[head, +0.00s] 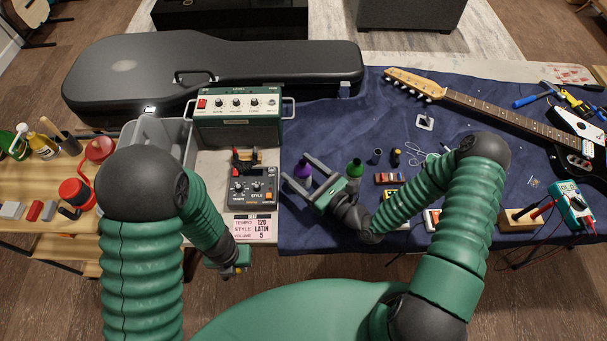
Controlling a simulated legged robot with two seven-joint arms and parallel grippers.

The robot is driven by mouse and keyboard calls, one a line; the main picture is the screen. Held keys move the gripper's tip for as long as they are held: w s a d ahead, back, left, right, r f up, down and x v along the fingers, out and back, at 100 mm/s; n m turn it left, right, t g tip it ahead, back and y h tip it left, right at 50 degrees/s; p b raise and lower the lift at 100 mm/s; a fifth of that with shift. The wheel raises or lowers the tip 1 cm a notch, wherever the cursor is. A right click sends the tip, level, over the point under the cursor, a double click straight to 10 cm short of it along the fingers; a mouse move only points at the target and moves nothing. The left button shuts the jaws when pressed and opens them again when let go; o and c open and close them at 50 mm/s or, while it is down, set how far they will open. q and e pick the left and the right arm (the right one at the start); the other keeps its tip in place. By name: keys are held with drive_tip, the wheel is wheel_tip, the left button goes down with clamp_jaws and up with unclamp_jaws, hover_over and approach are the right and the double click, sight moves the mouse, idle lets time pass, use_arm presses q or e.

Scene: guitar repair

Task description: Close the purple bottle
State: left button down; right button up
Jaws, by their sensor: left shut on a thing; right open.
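The purple bottle (303,171) stands near the left edge of the blue-covered table in the head view. My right gripper (297,168) is open, with one finger on either side of the purple bottle. I cannot tell whether the fingers touch it. The bottle's top is too small to read clearly. My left gripper (236,271) is low in front of the table's near edge, left of the bottle. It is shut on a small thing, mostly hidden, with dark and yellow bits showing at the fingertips.
A green bottle (355,168) stands close to the right of my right gripper, with small dark bottles (377,156) beyond. A pedal device (252,187) and a green amplifier (238,118) stand to the left. A guitar (500,115) lies at the back right.

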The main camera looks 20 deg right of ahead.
drive_tip(key=shift+x, duration=1.2)
drive_tip(key=shift+s+d, duration=0.2)
drive_tip(key=shift+d, duration=0.1)
drive_tip(key=shift+c, duration=0.2)
drive_tip(key=shift+a, duration=0.3)
drive_tip(key=c, duration=1.2)
clamp_jaws()
drive_tip(key=shift+d, duration=0.2)
